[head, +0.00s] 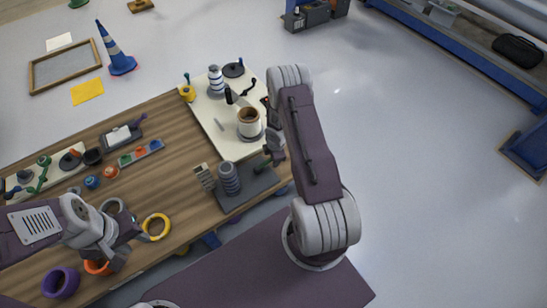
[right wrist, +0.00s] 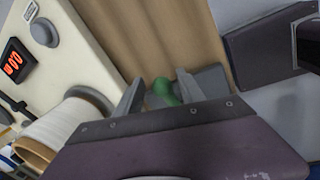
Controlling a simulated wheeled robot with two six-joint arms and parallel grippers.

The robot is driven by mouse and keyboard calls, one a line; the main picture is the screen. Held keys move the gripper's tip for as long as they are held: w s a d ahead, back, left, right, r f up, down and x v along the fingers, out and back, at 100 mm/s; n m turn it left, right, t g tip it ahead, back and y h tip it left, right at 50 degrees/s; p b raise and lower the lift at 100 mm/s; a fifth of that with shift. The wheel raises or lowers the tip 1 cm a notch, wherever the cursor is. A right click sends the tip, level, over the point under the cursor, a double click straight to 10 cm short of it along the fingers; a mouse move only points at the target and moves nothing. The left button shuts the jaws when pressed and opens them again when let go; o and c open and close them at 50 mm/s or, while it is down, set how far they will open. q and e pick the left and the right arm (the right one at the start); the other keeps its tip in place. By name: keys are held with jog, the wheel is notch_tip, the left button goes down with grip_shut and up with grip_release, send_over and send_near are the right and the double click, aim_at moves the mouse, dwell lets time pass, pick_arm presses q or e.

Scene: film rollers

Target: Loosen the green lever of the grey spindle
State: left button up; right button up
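The grey ribbed roller that looks like the grey spindle (head: 229,178) stands upright on a dark grey plate (head: 236,201) at the table's right end. The green lever (head: 262,163) shows near the plate's far right side, partly hidden by my right gripper. In the right wrist view the green lever (right wrist: 165,90) lies between the fingertips of my right gripper (right wrist: 160,95). These fingers are apart, with gaps beside the lever. My left gripper (head: 123,243) is over the table's near left part, its fingers apart and empty, close to a yellow ring (head: 157,226).
A cream board (head: 207,117) with a cream-and-brown roll (head: 249,122) and striped bottle-like piece (head: 215,79) lies beyond the plate. A calculator-like item (head: 204,176) sits left of the spindle. Orange (head: 97,268) and purple (head: 60,283) rings lie near my left gripper.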

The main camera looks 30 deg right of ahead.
jog(key=shift+s, duration=0.1)
notch_tip(320, 180, up, 9)
jog(key=s+p, duration=0.1)
jog(key=p, duration=0.3)
jog(key=shift+s+a, duration=0.25)
jog(key=shift+s, duration=0.1)
jog(key=shift+f, duration=0.1)
